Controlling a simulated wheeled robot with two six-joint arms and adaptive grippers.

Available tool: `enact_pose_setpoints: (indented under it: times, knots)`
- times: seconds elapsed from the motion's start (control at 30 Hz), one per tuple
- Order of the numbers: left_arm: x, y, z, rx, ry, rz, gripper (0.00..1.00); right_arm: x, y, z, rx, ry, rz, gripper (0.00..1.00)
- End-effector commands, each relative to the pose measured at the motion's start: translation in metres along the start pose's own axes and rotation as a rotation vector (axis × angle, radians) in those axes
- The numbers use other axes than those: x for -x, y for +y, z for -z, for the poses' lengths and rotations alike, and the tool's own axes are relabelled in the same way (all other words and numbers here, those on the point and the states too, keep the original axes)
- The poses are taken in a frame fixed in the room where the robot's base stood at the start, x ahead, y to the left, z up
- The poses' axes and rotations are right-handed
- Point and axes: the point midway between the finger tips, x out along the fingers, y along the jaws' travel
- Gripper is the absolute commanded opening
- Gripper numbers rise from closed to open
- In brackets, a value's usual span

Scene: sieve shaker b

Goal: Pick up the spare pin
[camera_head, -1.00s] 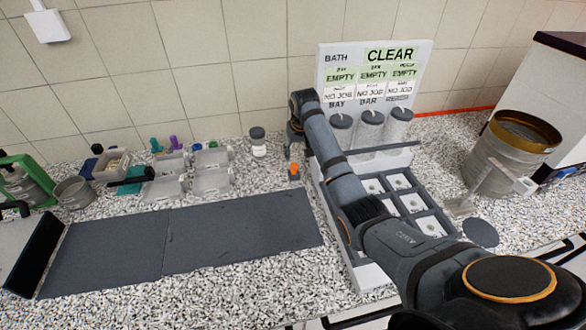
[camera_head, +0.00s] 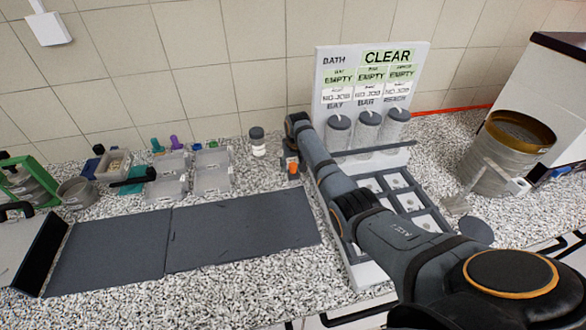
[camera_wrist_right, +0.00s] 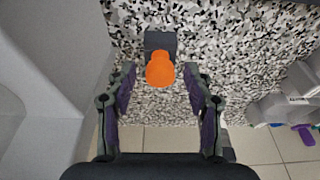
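The spare pin appears to be the small orange-topped piece (camera_head: 293,167) standing in a dark block (camera_wrist_right: 160,42) on the speckled counter. In the right wrist view its round orange head (camera_wrist_right: 160,69) lies between the fingertips of my right gripper (camera_wrist_right: 160,82). The fingers are apart, with a visible gap on both sides of the head, and hold nothing. In the head view my right gripper (camera_head: 291,150) is right behind and above the orange piece, partly hidden by its own wrist. The pin's lower part is hidden under its head. My left gripper is not in view.
A white bath station (camera_head: 366,100) with capped cylinders and a compartment tray (camera_head: 411,201) stands to the right. A lidded jar (camera_head: 257,142) is behind left. Clear bins (camera_head: 212,170) and a dark mat (camera_head: 240,228) lie left. A large sieve drum (camera_head: 500,160) is far right.

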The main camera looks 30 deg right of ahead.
Motion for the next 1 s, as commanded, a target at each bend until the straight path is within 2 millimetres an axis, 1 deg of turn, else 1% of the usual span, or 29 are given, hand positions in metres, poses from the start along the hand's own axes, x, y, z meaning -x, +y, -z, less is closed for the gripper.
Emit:
enact_pose_setpoints:
  times: [0.03,0.3,0.33,0.57,0.67,0.77,0.83,0.9,0.97,1.0]
  knots:
    - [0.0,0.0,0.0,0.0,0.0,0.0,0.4,0.0,0.0,0.0,0.0,0.0,0.0,0.43]
    - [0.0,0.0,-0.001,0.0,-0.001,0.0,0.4,0.0,0.0,0.0,0.0,-0.001,0.0,0.06]
    - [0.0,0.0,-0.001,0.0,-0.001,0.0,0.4,0.0,0.0,0.0,0.0,-0.001,0.0,0.04]
    - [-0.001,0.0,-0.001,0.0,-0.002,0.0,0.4,0.001,0.0,0.0,0.0,0.0,0.0,0.03]
    - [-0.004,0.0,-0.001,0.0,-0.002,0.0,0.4,0.004,0.0,0.002,0.0,0.001,0.0,0.03]
    - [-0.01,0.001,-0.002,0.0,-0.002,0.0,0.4,0.014,0.0,0.005,0.0,0.003,0.0,0.03]
    - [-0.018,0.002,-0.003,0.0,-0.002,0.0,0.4,0.024,0.0,0.009,0.0,0.006,0.001,0.03]
    - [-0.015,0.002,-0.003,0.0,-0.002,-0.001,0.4,0.038,0.0,0.004,0.001,0.003,0.0,0.03]
    - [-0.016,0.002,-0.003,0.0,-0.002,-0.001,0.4,0.05,0.0,-0.001,0.002,0.003,0.001,0.03]
    - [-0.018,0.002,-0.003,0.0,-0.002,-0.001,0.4,0.059,0.001,-0.006,0.002,0.004,0.001,0.03]
